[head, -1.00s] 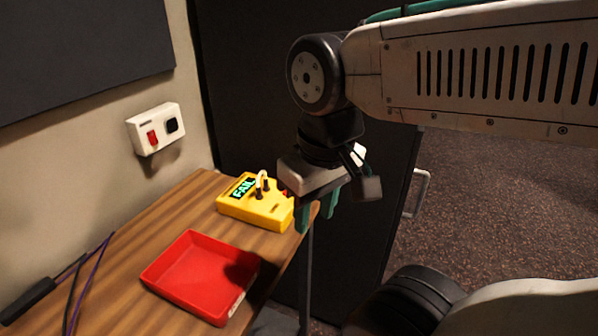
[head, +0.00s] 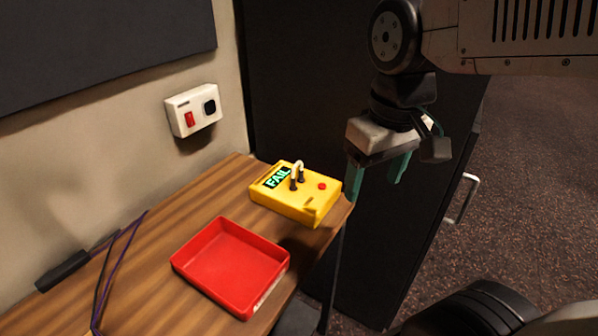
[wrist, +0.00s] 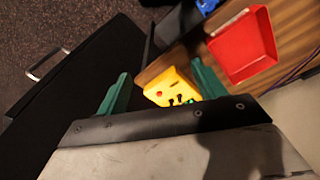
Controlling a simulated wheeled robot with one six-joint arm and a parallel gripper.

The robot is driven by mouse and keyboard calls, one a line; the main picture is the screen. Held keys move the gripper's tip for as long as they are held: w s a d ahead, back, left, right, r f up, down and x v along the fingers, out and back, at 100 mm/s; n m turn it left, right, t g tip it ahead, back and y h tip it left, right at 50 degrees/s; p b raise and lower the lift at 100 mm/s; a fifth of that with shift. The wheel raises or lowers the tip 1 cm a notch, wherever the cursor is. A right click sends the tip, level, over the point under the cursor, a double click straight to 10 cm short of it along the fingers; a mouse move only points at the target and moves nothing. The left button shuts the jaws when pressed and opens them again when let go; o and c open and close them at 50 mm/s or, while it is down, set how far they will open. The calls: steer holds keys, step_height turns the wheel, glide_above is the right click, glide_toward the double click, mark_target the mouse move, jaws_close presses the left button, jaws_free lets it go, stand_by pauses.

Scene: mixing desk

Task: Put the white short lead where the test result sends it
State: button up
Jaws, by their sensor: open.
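The yellow tester (head: 297,203) sits at the far right end of the wooden desk, and its screen (head: 277,178) reads FAIL. The white short lead (head: 298,167) arches above it, with its two black plugs standing in the tester's top. A red button (head: 322,186) is beside them. My gripper (head: 378,182) is open and empty, to the right of the tester and past the desk edge. In the wrist view the tester (wrist: 166,86) shows between the open green fingers, partly hidden by the gripper body. The red tray (head: 230,262) stands empty on the desk, nearer than the tester.
A white wall box (head: 193,110) with a red switch is above the desk. A black bar with purple cables (head: 118,256) lies at the left. A dark cabinet (head: 320,90) stands behind the desk. In the wrist view, part of a blue thing (wrist: 208,5) shows beside the red tray.

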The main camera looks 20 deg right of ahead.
steer(key=w+a+f+n, duration=0.1)
steer(key=w+f+n, duration=0.15)
steer(key=w, duration=1.25)
steer(key=n+g, duration=0.1)
steer(key=n, duration=0.3)
glide_above(297, 162)
steer(key=shift+m, duration=0.25)
step_height(297, 162, down, 5)
steer(key=shift+r, duration=0.1)
steer(key=shift+s+f, duration=0.1)
steer(key=shift+f, duration=4.45)
steer(key=shift+c, duration=0.3)
steer(key=c, duration=1.3)
steer(key=shift+r, duration=3)
steer(key=shift+c, duration=0.2)
